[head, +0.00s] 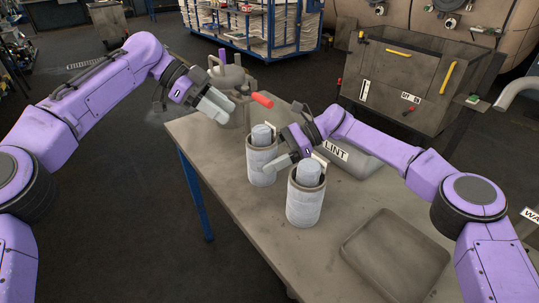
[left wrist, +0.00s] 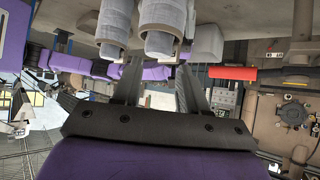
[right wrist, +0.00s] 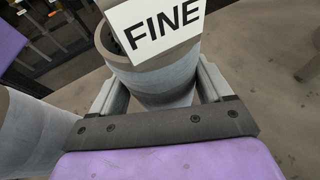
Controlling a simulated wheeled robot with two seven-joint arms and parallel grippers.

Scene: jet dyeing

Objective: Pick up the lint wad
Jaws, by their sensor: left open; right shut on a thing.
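No thing that I can surely name as the lint wad shows. Two pale grey canisters, a far one (head: 262,170) and a near one (head: 304,208), stand upright on the table. A pale lump (head: 261,135) shows at the top of the far one, and another (head: 308,172) on the near one; I cannot tell what they are. My right gripper (head: 277,150) is shut on the far canister, whose FINE label (right wrist: 163,25) fills the right wrist view. My left gripper (head: 222,103) is open and empty above the table's far left end.
A grey container labelled LINT (head: 350,160) stands behind the canisters. A red cylinder (head: 262,100) lies right of my left gripper, apart from it. A metal pot (head: 230,80) is at the table's far end. A shallow grey tray (head: 395,255) lies at front right. The table's (head: 245,205) left side is clear.

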